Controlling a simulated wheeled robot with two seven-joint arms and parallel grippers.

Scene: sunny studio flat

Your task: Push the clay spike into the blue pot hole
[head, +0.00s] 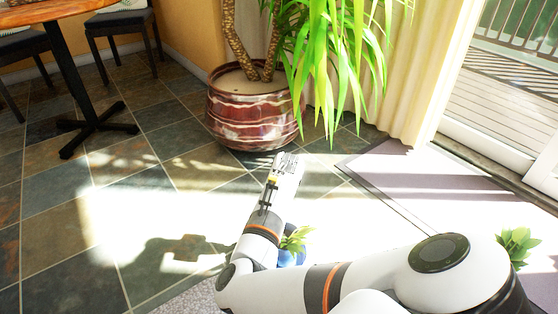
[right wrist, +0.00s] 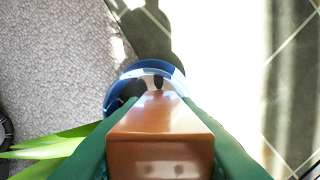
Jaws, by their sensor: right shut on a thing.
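My right gripper (right wrist: 155,107) shows in the right wrist view with its green fingers shut on the brown clay spike (right wrist: 160,150). The spike's broad end faces the camera and it narrows away toward a blue and white pot rim (right wrist: 112,98). Dark patches show inside the rim; I cannot tell which is the hole or whether the spike's tip touches it. In the head view a small blue pot (head: 289,257) with a leafy plant is partly hidden behind my right arm. The gripper's fingers and the spike cannot be made out there. My left gripper is out of view.
A large red-brown pot (head: 250,115) with a tall plant stands ahead. A grey mat (head: 390,170) lies at the right by the glass door. A round table (head: 75,60) and chairs stand at the back left. Green leaves (right wrist: 50,145) show beside my right gripper.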

